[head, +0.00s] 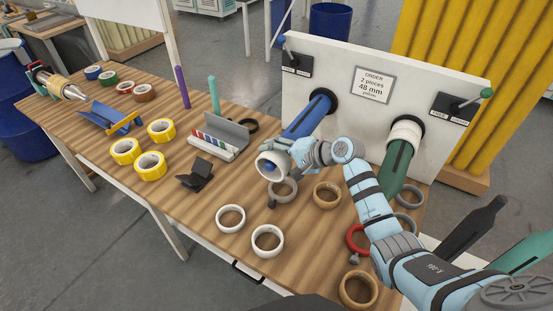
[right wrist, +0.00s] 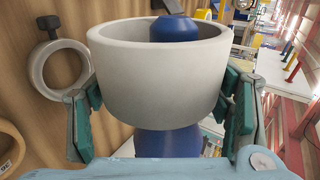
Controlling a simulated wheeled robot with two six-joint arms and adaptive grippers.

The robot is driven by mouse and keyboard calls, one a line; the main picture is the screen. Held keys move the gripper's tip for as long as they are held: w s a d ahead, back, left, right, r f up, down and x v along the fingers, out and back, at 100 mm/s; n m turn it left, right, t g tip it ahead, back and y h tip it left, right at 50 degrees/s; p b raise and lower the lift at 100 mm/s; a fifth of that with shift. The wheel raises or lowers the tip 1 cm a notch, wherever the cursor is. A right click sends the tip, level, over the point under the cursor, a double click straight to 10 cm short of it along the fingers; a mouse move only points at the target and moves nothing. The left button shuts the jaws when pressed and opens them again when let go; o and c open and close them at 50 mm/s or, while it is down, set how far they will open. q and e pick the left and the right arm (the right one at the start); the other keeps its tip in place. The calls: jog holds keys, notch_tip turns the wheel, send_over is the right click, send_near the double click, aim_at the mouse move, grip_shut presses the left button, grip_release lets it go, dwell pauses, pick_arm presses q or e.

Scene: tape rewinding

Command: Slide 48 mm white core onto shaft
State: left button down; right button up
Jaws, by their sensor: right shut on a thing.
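My right gripper (head: 278,160) is shut on a white core (head: 262,160) at the free end of the blue shaft (head: 306,117). In the right wrist view the white core (right wrist: 158,85) sits between the green fingertips of my right gripper (right wrist: 162,98). The blue shaft (right wrist: 172,28) shows inside the core's opening and also below the core, so the core is around it. The near wall of the core hides the part between. Another white core (head: 405,131) is around the green shaft (head: 397,165), close to the panel. My left gripper is not in view.
Two white rings (head: 231,206) (head: 267,228) lie at the table's front edge. Brown, grey and red rings lie beneath and beside my right arm. A black stand (head: 195,176) and yellow tape rolls (head: 150,170) are further left. The white panel (head: 340,62) stands behind the shafts.

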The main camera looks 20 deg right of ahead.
jog(key=shift+f+b, duration=0.3)
jog(key=shift+f, duration=0.3)
jog(key=o, duration=1.2)
jog(key=v, duration=1.2)
